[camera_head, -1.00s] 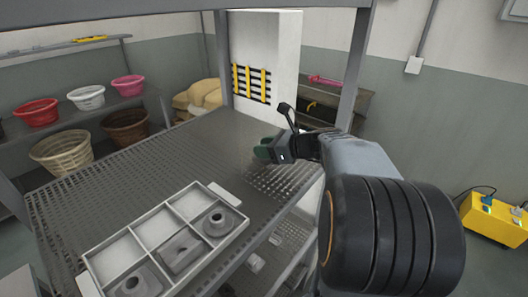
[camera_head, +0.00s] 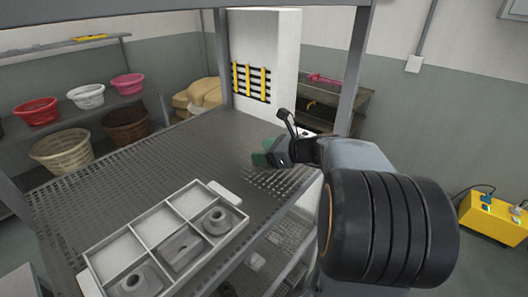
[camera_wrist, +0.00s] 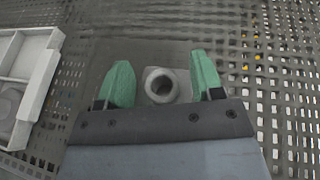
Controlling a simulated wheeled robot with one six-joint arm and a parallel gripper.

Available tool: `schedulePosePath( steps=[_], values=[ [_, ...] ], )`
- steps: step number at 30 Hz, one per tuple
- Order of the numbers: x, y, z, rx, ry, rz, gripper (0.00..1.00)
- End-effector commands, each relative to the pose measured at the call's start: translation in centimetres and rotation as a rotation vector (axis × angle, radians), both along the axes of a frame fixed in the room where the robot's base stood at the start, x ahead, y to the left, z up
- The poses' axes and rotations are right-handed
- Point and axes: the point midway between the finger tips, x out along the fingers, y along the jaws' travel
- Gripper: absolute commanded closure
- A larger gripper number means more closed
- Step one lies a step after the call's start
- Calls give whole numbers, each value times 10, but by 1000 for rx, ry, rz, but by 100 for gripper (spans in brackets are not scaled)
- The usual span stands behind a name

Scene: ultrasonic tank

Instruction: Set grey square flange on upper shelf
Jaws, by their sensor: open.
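My gripper (camera_head: 266,153), with green fingertips, is low over the right part of the perforated upper shelf (camera_head: 180,155). In the wrist view my gripper (camera_wrist: 160,68) is open, one finger on each side of the grey flange (camera_wrist: 160,72). The flange shows a round collar with a dark hole, and a blurred grey plate around it appears to rest on the shelf. The fingers look apart from the collar. In the head view the flange is hidden by my gripper.
A light grey tray (camera_head: 137,234) with compartments stands at the shelf's front left. Its near row holds several grey parts, and its far row is empty. It also shows in the wrist view (camera_wrist: 40,75). Shelf posts (camera_head: 353,75) rise at the back. The middle of the shelf is clear.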

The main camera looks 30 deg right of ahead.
Motion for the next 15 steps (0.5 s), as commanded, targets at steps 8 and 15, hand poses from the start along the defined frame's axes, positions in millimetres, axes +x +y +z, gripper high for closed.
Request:
schedulePosePath(
  steps=[8,15],
  values=[
    [-9,-8,7,-2,-2,-3,39],
    [-44,-34,22,-3,-2,-6,39]
  ],
)
